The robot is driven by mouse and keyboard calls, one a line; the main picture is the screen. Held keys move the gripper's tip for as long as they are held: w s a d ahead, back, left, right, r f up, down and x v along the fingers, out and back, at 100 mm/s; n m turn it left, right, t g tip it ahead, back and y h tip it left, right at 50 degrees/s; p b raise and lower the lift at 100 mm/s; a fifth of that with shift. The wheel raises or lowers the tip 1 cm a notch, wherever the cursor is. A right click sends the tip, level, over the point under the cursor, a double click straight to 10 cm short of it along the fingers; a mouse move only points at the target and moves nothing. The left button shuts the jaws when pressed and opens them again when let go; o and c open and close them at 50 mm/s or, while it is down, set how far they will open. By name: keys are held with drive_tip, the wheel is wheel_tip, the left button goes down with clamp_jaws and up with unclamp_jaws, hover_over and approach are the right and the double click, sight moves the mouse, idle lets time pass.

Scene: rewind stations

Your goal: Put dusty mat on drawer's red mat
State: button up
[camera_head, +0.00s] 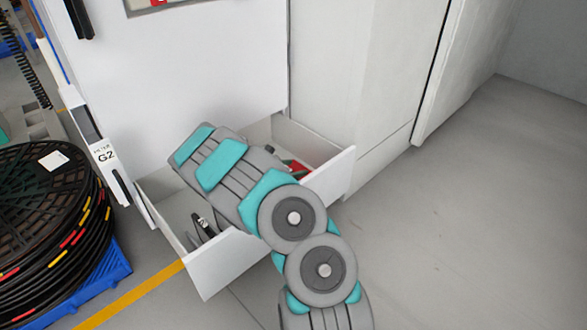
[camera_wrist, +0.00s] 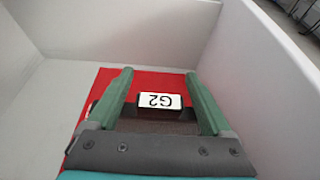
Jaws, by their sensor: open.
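The open drawer (camera_head: 228,264) is light and pulled out of a white cabinet, with my arm reaching over it in the head view. In the wrist view the red mat (camera_wrist: 150,82) lies on the drawer floor, and a corner of red also shows in the head view (camera_head: 299,165). The dusty mat (camera_wrist: 155,126), dark brown with a white G2 label (camera_wrist: 160,101), appears to lie on the red mat. My gripper (camera_wrist: 158,75) is open, its green fingers on either side of the dusty mat. The gripper body hides the mat's near part.
Drawer walls (camera_wrist: 262,70) rise close on the right and further off on the left. A stack of black reels (camera_head: 45,215) on a blue pallet (camera_head: 118,272) stands left of the drawer. Grey floor (camera_head: 470,220) at the right is clear.

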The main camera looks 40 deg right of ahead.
drive_tip(key=shift+r, duration=0.2)
drive_tip(key=p+v, duration=0.2)
drive_tip(key=v, duration=1)
drive_tip(key=s+a+r+m+g+y, duration=0.2)
drive_tip(key=s+r+m+g+y, duration=0.2)
drive_tip(key=s+r+m, duration=1.15)
drive_tip(key=s+a+r+m+t+y, duration=0.1)
drive_tip(key=s+a+m+y, duration=0.2)
drive_tip(key=s+a+y, duration=0.6)
drive_tip(key=s+a, duration=1.4)
drive_tip(key=a, duration=0.1)
drive_tip(key=shift+s+y, duration=0.2)
drive_tip(key=shift+y, duration=0.1)
drive_tip(key=shift+d, duration=0.15)
